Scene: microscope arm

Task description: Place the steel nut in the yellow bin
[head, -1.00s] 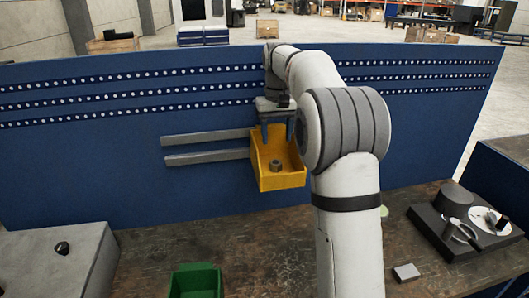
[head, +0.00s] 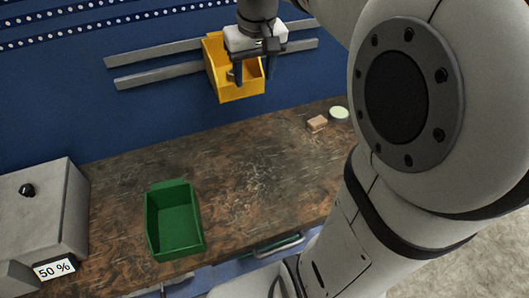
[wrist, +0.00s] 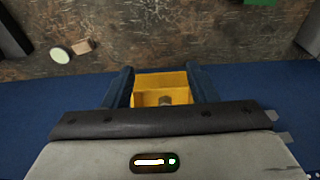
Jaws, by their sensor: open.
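The yellow bin (head: 241,92) hangs on grey rails on the blue panel, above the workbench. My gripper (head: 255,72) is open over the bin, its two dark blue fingers pointing down into or just in front of its opening. The steel nut (head: 231,74) is a small grey shape inside the bin, partly hidden by a finger. In the wrist view the bin (wrist: 160,80) shows between the fingers (wrist: 160,73), and the nut (wrist: 165,99) is a grey-brown shape in it, partly cut off by my gripper's body. The fingers look apart from the nut.
A green bin (head: 174,225) stands empty on the worn bench (head: 250,175). A grey box (head: 45,210) with a black knob and a "50 %" label is at the left. A small tan block (head: 317,123) and a pale green disc (head: 339,113) lie at the right. The middle bench is clear.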

